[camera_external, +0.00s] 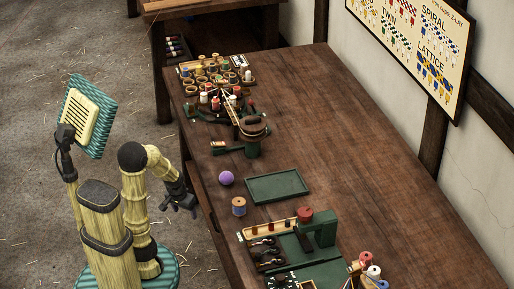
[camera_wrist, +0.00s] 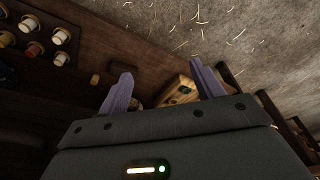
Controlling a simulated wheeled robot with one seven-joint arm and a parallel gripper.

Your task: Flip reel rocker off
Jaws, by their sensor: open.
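My gripper (camera_external: 182,204) is off the left edge of the workbench, low beside my column, with its purple fingers apart and empty. In the wrist view my gripper (camera_wrist: 162,84) shows two spread fingers. A small wooden block with a green patch (camera_wrist: 178,91) shows between and beyond them; I cannot tell whether it is the reel rocker. In the external view a dark green stand with a brown round top (camera_external: 252,136), perhaps the reel, stands on the bench. A small pale block (camera_external: 218,144) lies left of it; any rocker there is too small to read.
The workbench (camera_external: 340,130) is clear on its right side. A purple ball (camera_external: 226,178), a wooden spool (camera_external: 239,206) and an empty green tray (camera_external: 277,186) sit mid-bench. Several bobbins (camera_external: 214,80) crowd the far end. A green machine (camera_external: 319,229) stands at the near end.

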